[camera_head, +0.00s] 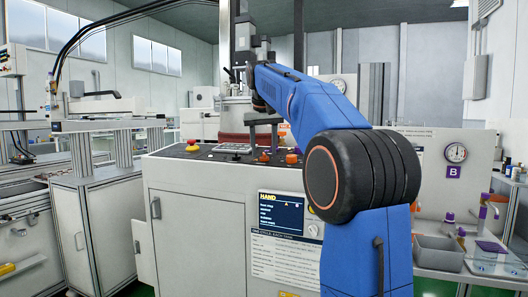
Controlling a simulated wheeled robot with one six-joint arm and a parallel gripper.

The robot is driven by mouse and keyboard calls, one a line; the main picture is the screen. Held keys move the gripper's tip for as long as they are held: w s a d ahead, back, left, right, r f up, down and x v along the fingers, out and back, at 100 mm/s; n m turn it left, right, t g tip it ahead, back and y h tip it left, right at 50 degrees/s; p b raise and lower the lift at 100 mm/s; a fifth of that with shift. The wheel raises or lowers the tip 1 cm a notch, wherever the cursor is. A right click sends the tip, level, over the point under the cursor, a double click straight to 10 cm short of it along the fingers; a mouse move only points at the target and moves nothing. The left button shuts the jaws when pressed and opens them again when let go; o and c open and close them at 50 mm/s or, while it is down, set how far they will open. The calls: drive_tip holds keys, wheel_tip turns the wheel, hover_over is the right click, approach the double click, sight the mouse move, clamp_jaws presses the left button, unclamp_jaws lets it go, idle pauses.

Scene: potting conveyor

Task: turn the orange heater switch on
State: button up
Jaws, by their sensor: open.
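Small orange switches stand on the dark top panel of the white cabinet (193,215). One orange switch (264,157) is just below my gripper, and another orange switch (291,158) is a little to its right. Their labels are too small to read, so I cannot tell which one is the heater switch or how it is set. My gripper (263,142) points down over the panel with its fingers apart and nothing visible between them. I cannot tell if a finger touches the near switch.
A red button on a yellow base (192,145) and a grey keypad (232,148) sit left on the panel. A "HAND" display (281,215) is on the cabinet front. A gauge (456,153) above a purple "B" sign is at right. My blue arm hides the panel's right part.

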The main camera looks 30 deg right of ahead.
drive_tip(key=shift+w+d+f, duration=0.15)
drive_tip(key=shift+w+f, duration=0.05)
drive_tip(key=shift+f, duration=0.35)
drive_tip(key=c, duration=1.1)
drive_tip(key=shift+o, duration=0.2)
drive_tip(key=shift+m, duration=0.5)
drive_tip(key=m+h, duration=0.1)
drive_tip(key=m, duration=0.3)
drive_tip(key=shift+w+m+g, duration=0.1)
drive_tip(key=shift+m+g, duration=0.3)
drive_tip(key=m, duration=0.3)
drive_tip(key=m+g, duration=0.1)
drive_tip(key=m, duration=0.2)
drive_tip(key=shift+w+a+h, duration=0.1)
drive_tip(key=shift+a+h, duration=0.1)
drive_tip(key=shift+h, duration=0.1)
drive_tip(key=shift+m, duration=0.3)
